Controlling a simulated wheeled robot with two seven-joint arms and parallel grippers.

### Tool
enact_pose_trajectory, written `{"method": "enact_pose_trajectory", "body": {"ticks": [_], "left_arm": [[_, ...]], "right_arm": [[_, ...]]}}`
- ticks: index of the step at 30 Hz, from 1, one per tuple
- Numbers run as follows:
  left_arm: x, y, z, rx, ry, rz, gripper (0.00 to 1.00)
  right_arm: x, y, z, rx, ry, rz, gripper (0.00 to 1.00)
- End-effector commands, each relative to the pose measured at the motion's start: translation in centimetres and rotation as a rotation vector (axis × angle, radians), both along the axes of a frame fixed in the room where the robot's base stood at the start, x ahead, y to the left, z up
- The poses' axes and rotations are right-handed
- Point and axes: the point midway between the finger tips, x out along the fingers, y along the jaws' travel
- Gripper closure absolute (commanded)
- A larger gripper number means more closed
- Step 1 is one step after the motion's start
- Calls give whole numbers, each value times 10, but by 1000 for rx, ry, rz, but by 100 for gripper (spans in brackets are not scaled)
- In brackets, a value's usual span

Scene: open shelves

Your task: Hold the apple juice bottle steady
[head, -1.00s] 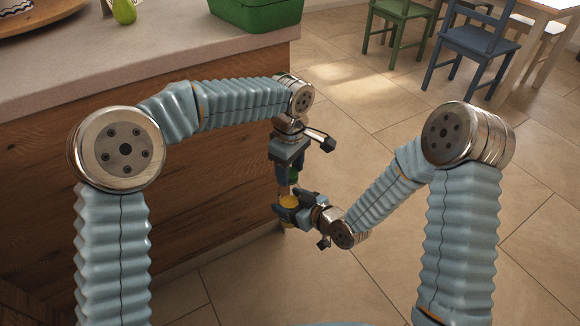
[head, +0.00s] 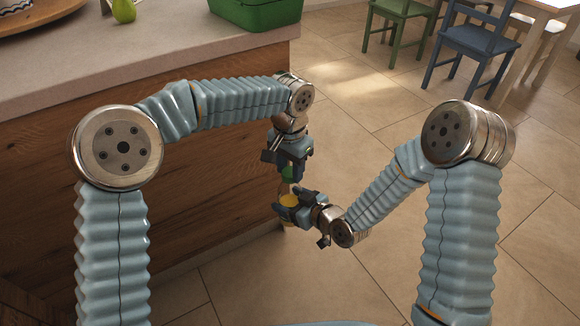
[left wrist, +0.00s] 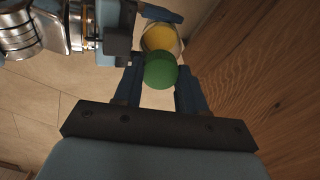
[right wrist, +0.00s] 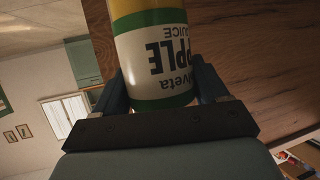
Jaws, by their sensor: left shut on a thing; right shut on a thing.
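The apple juice bottle (right wrist: 155,62) has a white label with green bands and yellow above; its lettering appears upside down in the right wrist view. My right gripper (head: 284,207) is shut on the bottle's body from the side; the bottle's yellow part (head: 289,201) shows between its fingers in the head view. My left gripper (head: 288,170) is above, pointing down, shut on the green cap (left wrist: 160,72). The yellow bottle top (left wrist: 160,38) shows beyond the cap in the left wrist view. I cannot tell whether cap and bottle touch.
A wooden counter (head: 170,220) with a pale top stands close on the left of the grippers. A green bin (head: 256,12) and a pear (head: 123,11) are on top. Open tiled floor (head: 400,270) lies to the right; green (head: 398,20) and blue (head: 475,45) chairs stand far back.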

Motion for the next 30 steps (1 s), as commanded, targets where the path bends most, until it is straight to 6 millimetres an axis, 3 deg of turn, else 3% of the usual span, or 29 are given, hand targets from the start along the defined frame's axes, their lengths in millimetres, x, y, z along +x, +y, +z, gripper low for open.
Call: {"method": "enact_pose_trajectory", "body": {"ticks": [6, 12, 16, 17, 21, 30], "left_arm": [[1, 1, -1, -1, 0, -663, 96], [1, 1, -1, -1, -1, -1084, 96], [1, 1, 0, 0, -1, -1074, 96], [1, 1, 0, 0, -1, -1074, 56], [1, 1, 0, 0, -1, -1073, 35], [0, 0, 1, -1, -2, -1072, 34]], "right_arm": [[0, 1, 1, 1, -3, 2, 100], [0, 1, 1, 1, -3, 3, 100], [0, 1, 1, 1, -3, 3, 100], [0, 1, 1, 1, -3, 3, 100], [0, 1, 1, 1, -3, 2, 100], [0, 0, 1, 2, -3, 1, 100]]}}
